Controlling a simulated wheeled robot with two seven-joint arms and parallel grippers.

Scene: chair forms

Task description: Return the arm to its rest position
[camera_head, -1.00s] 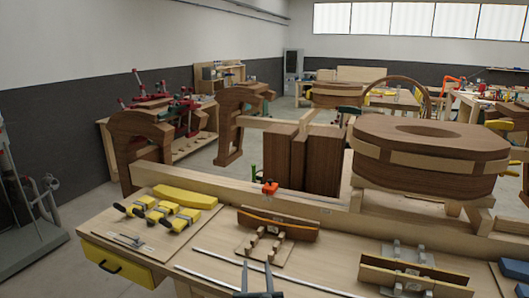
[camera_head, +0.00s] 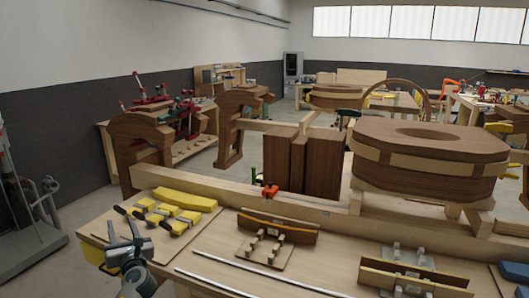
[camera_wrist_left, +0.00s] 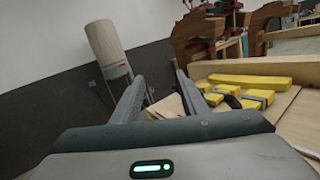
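My left gripper (camera_head: 122,223) is at the lower left in the head view, over the front left edge of the workbench (camera_head: 330,265). Its two dark fingers stand apart with nothing between them. In the left wrist view the open fingers (camera_wrist_left: 160,77) point toward a grey wall and a pale cylinder, with the bench off to the right. My right arm and gripper are in neither view.
Yellow clamps (camera_head: 160,214) and a yellow block (camera_head: 185,198) lie on a board close to the left gripper. A curved wooden jig (camera_head: 276,232), metal rods (camera_head: 240,270) and a large wooden form (camera_head: 430,155) are farther right.

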